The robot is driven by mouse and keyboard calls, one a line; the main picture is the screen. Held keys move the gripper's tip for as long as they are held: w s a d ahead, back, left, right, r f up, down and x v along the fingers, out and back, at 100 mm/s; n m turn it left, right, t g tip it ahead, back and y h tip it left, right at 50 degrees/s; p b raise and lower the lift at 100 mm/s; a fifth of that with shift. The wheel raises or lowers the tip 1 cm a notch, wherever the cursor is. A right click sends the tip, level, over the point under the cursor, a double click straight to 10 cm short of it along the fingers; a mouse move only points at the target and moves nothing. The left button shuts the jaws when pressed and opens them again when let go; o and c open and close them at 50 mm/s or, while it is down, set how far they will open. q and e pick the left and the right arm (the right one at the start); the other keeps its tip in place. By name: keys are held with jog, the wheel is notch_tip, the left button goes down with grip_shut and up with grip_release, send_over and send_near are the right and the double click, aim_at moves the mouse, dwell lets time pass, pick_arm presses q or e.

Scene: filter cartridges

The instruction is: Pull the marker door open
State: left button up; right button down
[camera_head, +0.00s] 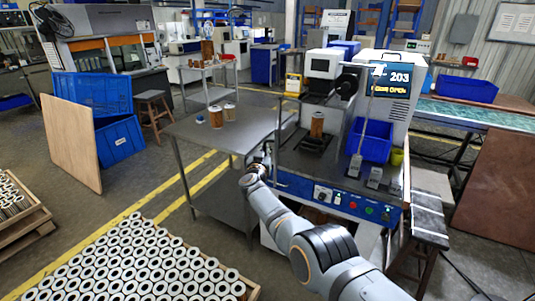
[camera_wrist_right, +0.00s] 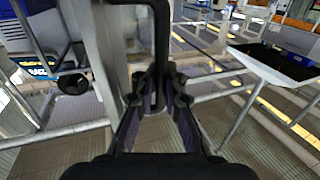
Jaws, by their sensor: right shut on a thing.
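The marker (camera_head: 398,112) is the white and blue bench machine at the right, with a small screen (camera_head: 391,78) reading 203 and a line that looks like "DOOR OPEN". Its door shows as a thin grey frame (camera_head: 276,150) standing out at the machine's left front. In the wrist view a pale upright door edge (camera_wrist_right: 97,45) runs beside a black bar handle (camera_wrist_right: 161,35). My right gripper (camera_head: 264,158) is at this handle; in the wrist view its fingers (camera_wrist_right: 158,88) are closed around the handle's lower part. My left gripper is out of view.
A steel table (camera_head: 185,130) with a few cartridges stands just left of my right gripper. A blue bin (camera_head: 370,139) sits on the machine's bench. Crates of white-topped cartridges (camera_head: 150,265) fill the front left. Floor between table and crates is clear.

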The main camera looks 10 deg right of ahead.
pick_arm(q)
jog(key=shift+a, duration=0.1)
pick_arm(e)
jog(key=shift+s+a+f, duration=0.1)
jog(key=shift+f, duration=0.3)
jog(key=c, duration=1.7)
grip_release()
jog(key=shift+c, duration=0.2)
jog(key=shift+o, duration=0.2)
jog(key=shift+s+a+r, duration=0.1)
jog(key=shift+r, duration=0.15)
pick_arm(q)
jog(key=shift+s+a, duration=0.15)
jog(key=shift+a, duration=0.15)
pick_arm(e)
jog(key=shift+r, duration=0.1)
